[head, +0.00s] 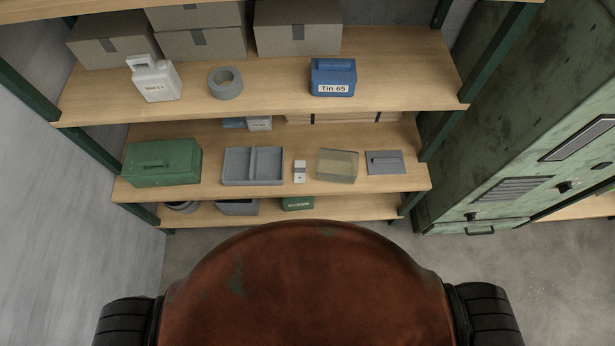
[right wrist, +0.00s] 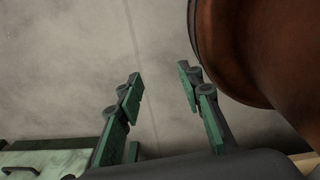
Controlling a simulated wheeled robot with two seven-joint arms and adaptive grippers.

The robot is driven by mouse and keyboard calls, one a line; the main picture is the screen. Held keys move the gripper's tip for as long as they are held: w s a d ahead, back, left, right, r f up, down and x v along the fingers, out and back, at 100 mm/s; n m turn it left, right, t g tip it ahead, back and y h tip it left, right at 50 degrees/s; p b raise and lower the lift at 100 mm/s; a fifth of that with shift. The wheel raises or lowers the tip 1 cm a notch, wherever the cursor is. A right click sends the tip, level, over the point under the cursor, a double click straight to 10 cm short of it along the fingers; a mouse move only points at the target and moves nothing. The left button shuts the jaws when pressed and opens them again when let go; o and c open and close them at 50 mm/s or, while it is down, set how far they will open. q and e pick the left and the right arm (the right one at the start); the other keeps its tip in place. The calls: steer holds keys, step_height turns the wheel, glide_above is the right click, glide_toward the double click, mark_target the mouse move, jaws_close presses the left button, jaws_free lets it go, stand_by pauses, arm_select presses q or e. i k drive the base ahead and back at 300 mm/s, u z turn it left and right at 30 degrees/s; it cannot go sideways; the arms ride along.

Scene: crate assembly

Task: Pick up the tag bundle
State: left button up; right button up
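A small white upright piece (head: 299,171) with a dark mark stands on the middle shelf, between a grey divided tray (head: 253,166) and a clear box (head: 337,166). It looks like the tag bundle, but it is too small to be sure. My right gripper (right wrist: 160,75) shows in the right wrist view with its green-padded fingers apart and nothing between them. It hangs over bare floor beside my reddish body, away from the shelf. My left gripper is in neither view.
The middle shelf (head: 400,187) also holds a green toolbox (head: 162,162) and a grey flat plate (head: 385,162). Above stand a white jug (head: 154,79), a tape roll (head: 225,83), a blue tin (head: 333,77) and cardboard boxes. A green cabinet (head: 520,110) stands right.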

mark_target(300, 170)
steer(key=z, duration=3.1)
steer(key=k, duration=1.45)
steer(key=u, duration=2.45)
